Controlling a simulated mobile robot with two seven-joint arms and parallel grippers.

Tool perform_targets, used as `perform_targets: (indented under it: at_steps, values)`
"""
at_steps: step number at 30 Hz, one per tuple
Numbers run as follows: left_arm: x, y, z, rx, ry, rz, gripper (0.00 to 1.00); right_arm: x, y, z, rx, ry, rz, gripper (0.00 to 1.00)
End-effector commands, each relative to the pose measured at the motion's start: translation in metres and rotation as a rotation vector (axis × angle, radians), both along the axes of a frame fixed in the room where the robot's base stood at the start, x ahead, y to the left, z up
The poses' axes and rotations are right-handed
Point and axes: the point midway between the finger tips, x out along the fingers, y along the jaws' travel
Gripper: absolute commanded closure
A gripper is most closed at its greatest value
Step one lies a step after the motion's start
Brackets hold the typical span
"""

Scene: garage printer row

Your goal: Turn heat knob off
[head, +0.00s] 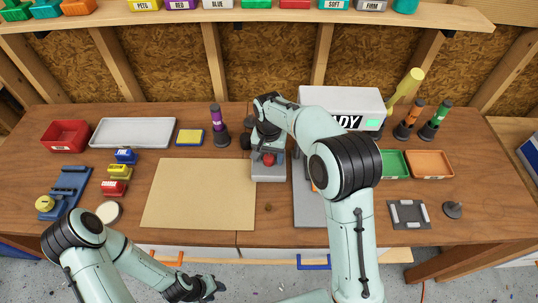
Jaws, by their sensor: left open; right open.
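A red knob (269,159) sits on a small grey unit (268,173) at the middle of the workbench. I take it for the heat knob; its setting is too small to read. My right arm reaches over the bench and bends down at this unit. My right gripper (267,146) is open right by the knob, partly hidden by its own wrist; I cannot tell whether it touches the knob. My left gripper (213,284) is open and empty, low in front of the bench's front edge.
A tan mat (199,194) lies left of the unit. A grey plate (308,205) lies to the right, partly behind my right arm. A white box (340,98) with a sign stands behind. A purple-topped bottle (217,122) stands behind the mat.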

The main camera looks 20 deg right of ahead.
Motion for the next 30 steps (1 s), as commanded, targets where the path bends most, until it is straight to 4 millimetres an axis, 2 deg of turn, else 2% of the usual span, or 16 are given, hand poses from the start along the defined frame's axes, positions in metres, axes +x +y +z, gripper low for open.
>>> perform_targets:
  at_steps: [1, 2, 6, 7, 20, 30]
  values:
    - [-0.0001, 0.0, -0.0001, 0.0, 0.0, 0.0, 0.57, -0.0001, 0.0, -0.0001, 0.0, 0.0, 0.0, 0.37]
    - [-0.0001, 0.0, -0.0001, 0.0, 0.0, 0.0, 0.57, -0.0001, 0.0, 0.0, 0.0, 0.0, 0.0, 0.43]
    - [-0.0002, 0.0, -0.0001, 0.0, 0.0, 0.0, 0.57, -0.0001, 0.0, 0.0001, 0.0, 0.0, 0.0, 0.89]
    - [-0.0001, 0.0, -0.0001, 0.0, 0.0, 0.0, 0.57, 0.0, -0.0001, 0.0002, 0.0, 0.0, 0.0, 0.93]
    - [-0.0001, 0.0001, 0.0, 0.0, 0.0, 0.0, 0.57, 0.0002, -0.0005, 0.0004, 0.0, 0.0, 0.076, 0.93]
    - [-0.0001, 0.0001, 0.0, 0.0, 0.0, 0.0, 0.57, 0.0004, 0.0001, 0.0008, 0.0, -0.001, 0.346, 0.93]
